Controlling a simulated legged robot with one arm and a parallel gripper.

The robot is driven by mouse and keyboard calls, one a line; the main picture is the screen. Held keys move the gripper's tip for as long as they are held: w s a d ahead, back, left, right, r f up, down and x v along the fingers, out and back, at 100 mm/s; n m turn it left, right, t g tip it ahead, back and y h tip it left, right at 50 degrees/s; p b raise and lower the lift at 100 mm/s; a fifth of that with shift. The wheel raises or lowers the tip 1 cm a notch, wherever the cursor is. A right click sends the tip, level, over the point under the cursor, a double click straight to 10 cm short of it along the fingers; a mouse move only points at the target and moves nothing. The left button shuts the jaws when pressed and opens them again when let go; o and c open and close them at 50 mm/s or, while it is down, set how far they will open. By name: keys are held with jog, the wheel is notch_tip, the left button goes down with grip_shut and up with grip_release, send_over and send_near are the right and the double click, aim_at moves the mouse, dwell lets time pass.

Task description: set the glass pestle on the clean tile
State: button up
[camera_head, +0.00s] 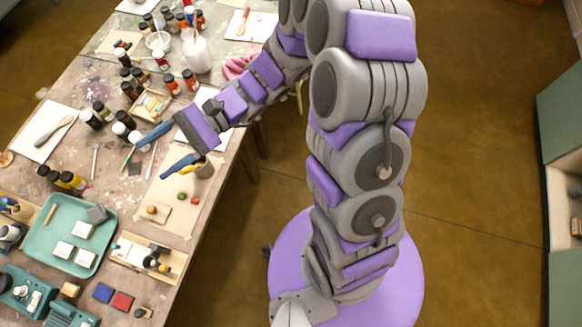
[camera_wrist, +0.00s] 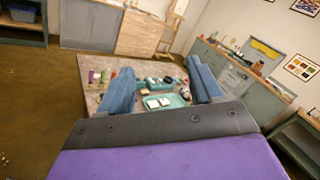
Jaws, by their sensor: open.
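My gripper (camera_head: 154,156) is open, with its two blue fingers apart above the table's right part. In the wrist view my gripper (camera_wrist: 159,68) has nothing between its fingers, only the table beyond. Small white tiles (camera_head: 63,249) lie in a teal tray (camera_head: 58,213) at the lower left; I cannot tell which tile is the clean one. The tray also shows between the fingers in the wrist view (camera_wrist: 176,99). I cannot make out the glass pestle for certain in either view.
Several paint bottles (camera_head: 191,80) and a white jug (camera_head: 197,52) stand behind my gripper. A wooden tray (camera_head: 172,262) sits near the table's right edge. Open floor (camera_head: 235,240) lies beyond.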

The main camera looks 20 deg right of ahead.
jog(key=s+d+n+g+h, duration=0.1)
jog(key=s+d+n+h, duration=0.4)
jog(key=s+d+h, duration=0.45)
jog(key=s+d+n+t+h, duration=0.1)
jog(key=s+d+t+h, duration=0.2)
jog(key=d, duration=0.5)
jog(key=s+d+n+t+h, duration=0.1)
jog(key=s+d+t+h, duration=0.1)
jog(key=d+h, duration=0.3)
jog(key=s+d, duration=0.1)
jog(key=d, duration=0.3)
jog(key=shift+d+t, duration=0.25)
jog(key=shift+t, duration=0.15)
